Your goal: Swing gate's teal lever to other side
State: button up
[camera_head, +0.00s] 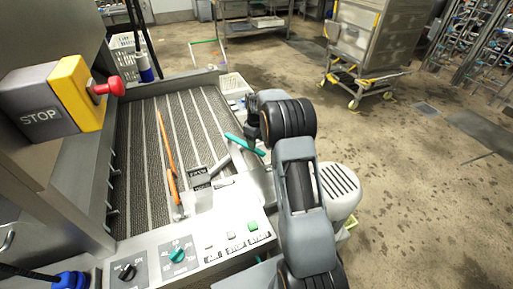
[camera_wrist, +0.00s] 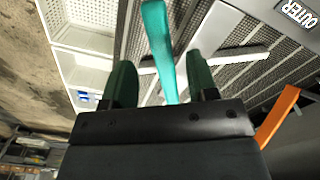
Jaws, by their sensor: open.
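The teal lever (camera_head: 243,144) is at the right edge of the slatted conveyor bed, beside small dark label plates. In the wrist view the teal lever (camera_wrist: 157,30) runs from the top of the picture down between my fingers. My gripper (camera_wrist: 159,62) is open, with one dark green finger on each side of the lever. There is a visible gap to each finger, and I cannot tell how deep the lever sits between them. In the head view my arm reaches over the right edge of the bed, and my fingertips are hard to make out there.
An orange bar (camera_head: 166,150) stands over the slatted bed (camera_head: 140,180). A control panel (camera_head: 185,252) with knobs and buttons is in front. A red stop button (camera_head: 108,87) juts out at left. A white basket (camera_head: 236,86) lies beyond the lever. Open floor is at right.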

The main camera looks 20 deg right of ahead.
jog(key=shift+f, duration=2.3)
grip_shut()
